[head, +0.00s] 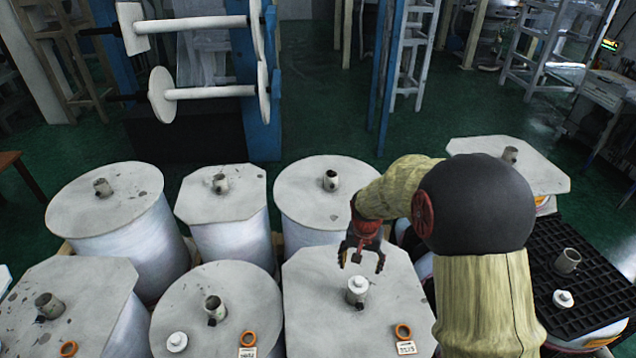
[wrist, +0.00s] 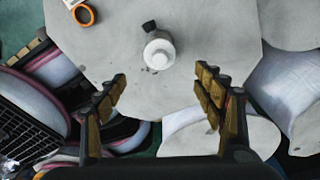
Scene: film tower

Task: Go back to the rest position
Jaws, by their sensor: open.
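My gripper (head: 362,258) is open and empty, above the octagonal top of a white film roll (head: 320,312) at the front middle. A white cap-like piece (head: 357,287) sits on the stub at the middle of that top, just below and in front of the fingers. The wrist view shows my gripper's two spread fingers (wrist: 165,100) with nothing between them. The white piece (wrist: 159,52) shows beyond the fingertips, apart from them. My arm reaches in from the right and hides part of the rolls behind it.
Several film rolls stand close around, such as a round one (head: 105,190) at left, with stubs sticking up. Orange rings (head: 403,331) and a white cap (head: 177,341) lie on tops. A black grid tray (head: 590,290) is at right.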

